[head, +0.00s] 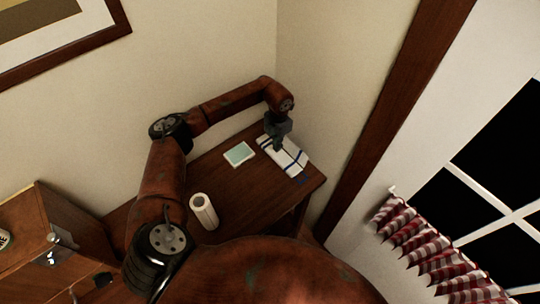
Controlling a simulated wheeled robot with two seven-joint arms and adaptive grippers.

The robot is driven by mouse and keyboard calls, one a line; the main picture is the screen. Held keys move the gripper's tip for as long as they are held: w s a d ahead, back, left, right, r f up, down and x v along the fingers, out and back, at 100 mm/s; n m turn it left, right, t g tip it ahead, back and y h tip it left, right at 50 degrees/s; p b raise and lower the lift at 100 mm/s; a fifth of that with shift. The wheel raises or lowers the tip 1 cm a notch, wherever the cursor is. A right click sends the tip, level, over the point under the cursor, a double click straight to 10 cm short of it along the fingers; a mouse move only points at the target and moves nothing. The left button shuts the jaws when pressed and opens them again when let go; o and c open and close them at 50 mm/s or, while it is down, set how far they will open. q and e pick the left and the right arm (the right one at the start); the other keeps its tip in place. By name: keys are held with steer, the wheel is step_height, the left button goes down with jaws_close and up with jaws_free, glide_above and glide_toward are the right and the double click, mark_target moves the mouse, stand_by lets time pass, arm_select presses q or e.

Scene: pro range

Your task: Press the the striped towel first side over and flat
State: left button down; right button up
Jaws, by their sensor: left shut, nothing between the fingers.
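The striped towel (294,158) is white with dark blue stripes. It lies on the wooden table (236,187) near the corner of the walls. My left gripper (278,148) points down at the towel from above and covers part of it. It is shut with nothing held, and its tips look to be at or just above the cloth; I cannot tell if they touch. Whether the towel's first side lies fully flat is too small to tell. My right gripper is not in view.
A pale green square item with a white border (239,154) lies left of the towel. A white roll (203,211) stands at the table's front left. A wooden cabinet (60,240) is at the lower left. Walls rise behind the table; a window with a checked curtain (425,250) is right.

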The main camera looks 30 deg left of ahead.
mark_target(277, 154)
arm_select(q)
step_height(277, 154, up, 5)
steer(key=p, duration=0.2)
steer(key=shift+r+p, duration=0.2)
steer(key=shift+p, duration=0.1)
stand_by(0.3)
